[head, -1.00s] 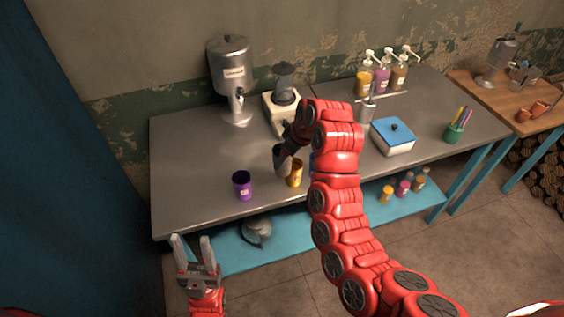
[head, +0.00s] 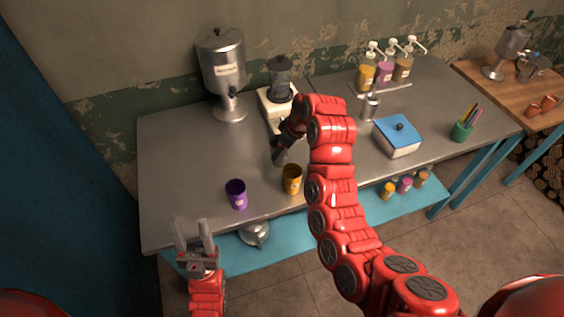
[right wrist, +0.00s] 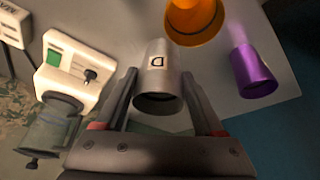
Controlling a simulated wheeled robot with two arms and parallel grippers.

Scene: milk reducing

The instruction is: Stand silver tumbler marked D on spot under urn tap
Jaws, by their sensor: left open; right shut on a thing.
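The silver tumbler marked D (right wrist: 157,62) is between the fingers of my right gripper (right wrist: 163,108) in the right wrist view, its letter facing that camera. In the head view the right gripper (head: 281,150) is shut on the tumbler, whose body is dark and mostly hidden, behind the yellow cup. The urn (head: 222,68) stands at the back left of the grey table, its tap (head: 232,92) facing front. The spot below the tap lies near the urn's foot; no clear marking shows. My left gripper (head: 193,236) is open and empty before the table's front edge.
A purple cup (head: 237,194) and a yellow cup (head: 292,179) stand near the front edge. A blender (head: 280,85) stands right of the urn. A blue-lidded box (head: 397,135) and pump bottles (head: 384,70) are further right. The table's left part is clear.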

